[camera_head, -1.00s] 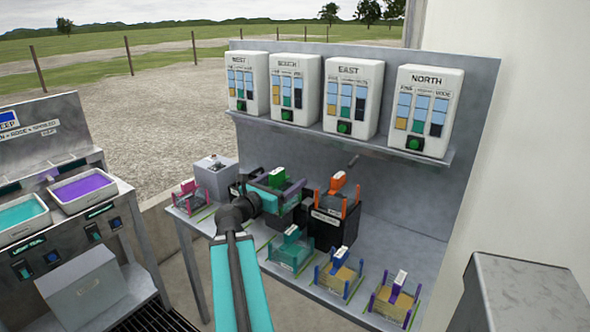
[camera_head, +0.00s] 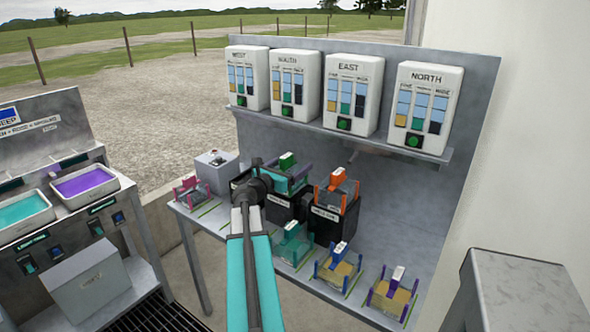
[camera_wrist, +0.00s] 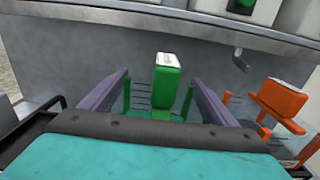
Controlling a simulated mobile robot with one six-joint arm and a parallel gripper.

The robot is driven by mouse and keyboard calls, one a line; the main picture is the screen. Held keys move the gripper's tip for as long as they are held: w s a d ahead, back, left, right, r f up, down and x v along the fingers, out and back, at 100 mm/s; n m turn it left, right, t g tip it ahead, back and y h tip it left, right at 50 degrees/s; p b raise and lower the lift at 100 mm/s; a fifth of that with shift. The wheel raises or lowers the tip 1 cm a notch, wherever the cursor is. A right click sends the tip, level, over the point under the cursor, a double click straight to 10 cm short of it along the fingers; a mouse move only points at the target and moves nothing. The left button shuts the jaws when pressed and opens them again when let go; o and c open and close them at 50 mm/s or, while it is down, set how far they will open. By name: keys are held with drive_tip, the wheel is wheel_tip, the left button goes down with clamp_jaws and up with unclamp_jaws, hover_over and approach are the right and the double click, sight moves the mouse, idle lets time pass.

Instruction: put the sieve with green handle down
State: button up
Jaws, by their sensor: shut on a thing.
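I cannot tell whether the sieve touches the stand.
A sieve with orange handle (camera_head: 337,183) sits on a black stand to the right. A pink sieve (camera_head: 192,190) and grey box (camera_head: 215,168) are at left. A shelf (camera_head: 340,134) with panels hangs above.

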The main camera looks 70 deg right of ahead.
sight(292, 171)
drive_tip(key=shift+w+d+f, duration=0.1)
drive_tip(key=shift+d, duration=1.05)
drive_tip(key=shift+d+f+p, duration=0.25)
drive_tip(key=shift+f, duration=0.65)
drive_tip(key=shift+d+f+p, duration=0.2)
drive_tip(key=shift+f+p, duration=0.05)
drive_tip(key=shift+f, duration=0.65)
drive_tip(key=shift+f, duration=0.15)
drive_tip(key=o, duration=1.2)
drive_tip(key=shift+c, duration=0.2)
drive_tip(key=shift+a, duration=0.15)
